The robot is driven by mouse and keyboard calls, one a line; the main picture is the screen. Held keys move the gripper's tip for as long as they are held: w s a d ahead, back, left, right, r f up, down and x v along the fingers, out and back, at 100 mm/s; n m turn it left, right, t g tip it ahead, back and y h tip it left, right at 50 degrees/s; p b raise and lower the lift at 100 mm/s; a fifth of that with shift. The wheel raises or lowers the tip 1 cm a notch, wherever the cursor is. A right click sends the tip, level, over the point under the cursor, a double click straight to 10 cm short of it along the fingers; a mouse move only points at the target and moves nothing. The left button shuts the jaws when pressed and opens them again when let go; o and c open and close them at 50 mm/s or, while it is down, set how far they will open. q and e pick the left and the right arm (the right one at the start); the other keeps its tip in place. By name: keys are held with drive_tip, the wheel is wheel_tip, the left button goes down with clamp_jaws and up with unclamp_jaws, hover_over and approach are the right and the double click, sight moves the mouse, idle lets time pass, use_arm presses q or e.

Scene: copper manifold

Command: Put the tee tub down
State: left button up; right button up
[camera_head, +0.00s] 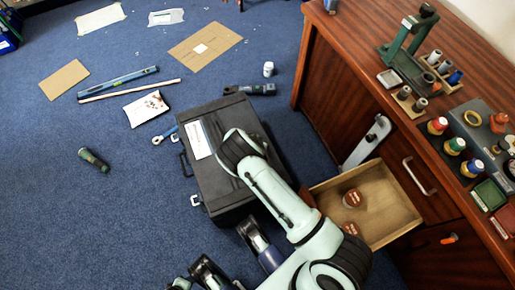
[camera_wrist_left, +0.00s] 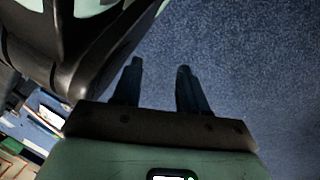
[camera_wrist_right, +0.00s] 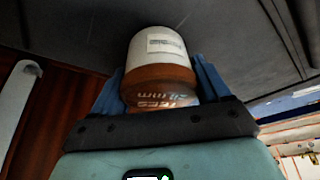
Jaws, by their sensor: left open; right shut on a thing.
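The tee tub (camera_wrist_right: 160,75) has a white part with a label and a brown band whose lettering reads upside down in the right wrist view. My right gripper (camera_wrist_right: 158,68) is shut on it, one blue finger on each side. The dark surface behind it looks like the black case (camera_head: 214,180); I cannot tell whether the tub touches it. In the head view the tub is hidden by my arm. My left gripper (camera_wrist_left: 160,68) is open and empty, with blue floor beyond its fingers.
An open drawer (camera_head: 395,205) right of the case holds two round reddish-brown things (camera_head: 352,198). The wooden cabinet (camera_head: 345,95) carries a green stand and several small containers. Cardboard (camera_head: 205,45), a level (camera_head: 118,82) and tools lie on the blue floor, with clear carpet at left.

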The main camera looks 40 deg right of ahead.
drive_tip(key=shift+w, duration=0.1)
drive_tip(key=shift+f, duration=0.15)
drive_tip(key=o, duration=1.4)
